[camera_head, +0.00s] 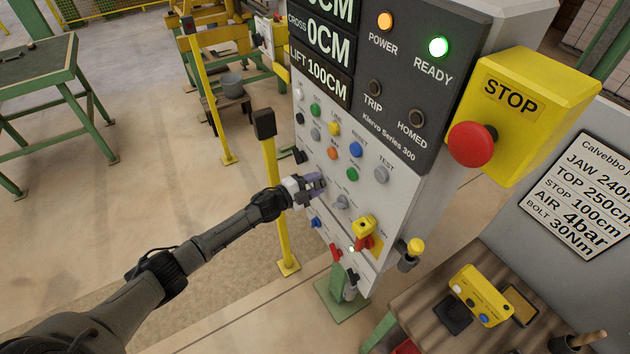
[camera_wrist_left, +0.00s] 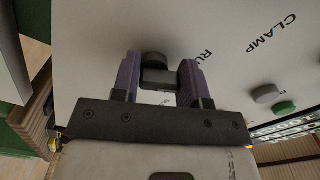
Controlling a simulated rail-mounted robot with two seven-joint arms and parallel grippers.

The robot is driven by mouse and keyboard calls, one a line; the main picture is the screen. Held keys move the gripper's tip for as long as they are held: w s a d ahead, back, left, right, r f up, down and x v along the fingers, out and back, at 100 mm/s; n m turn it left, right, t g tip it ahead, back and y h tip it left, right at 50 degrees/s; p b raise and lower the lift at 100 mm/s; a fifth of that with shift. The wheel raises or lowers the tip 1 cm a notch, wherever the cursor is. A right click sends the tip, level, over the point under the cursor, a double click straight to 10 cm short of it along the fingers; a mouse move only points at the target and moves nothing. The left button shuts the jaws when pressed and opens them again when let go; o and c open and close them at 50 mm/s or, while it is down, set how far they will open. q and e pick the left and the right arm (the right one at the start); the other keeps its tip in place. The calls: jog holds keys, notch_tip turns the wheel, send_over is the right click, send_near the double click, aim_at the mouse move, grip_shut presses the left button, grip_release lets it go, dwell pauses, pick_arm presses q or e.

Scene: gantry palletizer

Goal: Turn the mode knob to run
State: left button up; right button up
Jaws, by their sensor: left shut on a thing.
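My left gripper (camera_head: 316,184) reaches the lower light-grey face of the control panel (camera_head: 380,190) in the head view. In the left wrist view its two purple fingers (camera_wrist_left: 160,82) are shut on a dark grey knob (camera_wrist_left: 154,61), one finger on each side. A partly covered label starting "RU" stands just right of the knob, and the word CLAMP is printed farther right. In the head view the fingers hide the held knob, so I cannot tell its pointer's setting there. My right gripper is not in view.
Several coloured buttons surround the gripper, with a grey knob (camera_head: 341,202) and a yellow switch (camera_head: 364,227) close by. A red stop button (camera_head: 472,144) juts out at the upper right. A yellow post (camera_head: 275,200) stands left of the panel. A wooden bench (camera_head: 425,305) is at lower right.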

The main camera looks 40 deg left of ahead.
pick_arm(q)
jog(key=shift+n+p, duration=0.5)
jog(key=shift+n, duration=1.1)
jog(key=o, duration=0.9)
jog(key=shift+f, duration=0.1)
jog(key=shift+s+a, duration=0.15)
jog(key=shift+s, duration=0.05)
jog(key=v, duration=1.3)
jog(key=shift+b, duration=0.3)
jog(key=shift+s, duration=0.15)
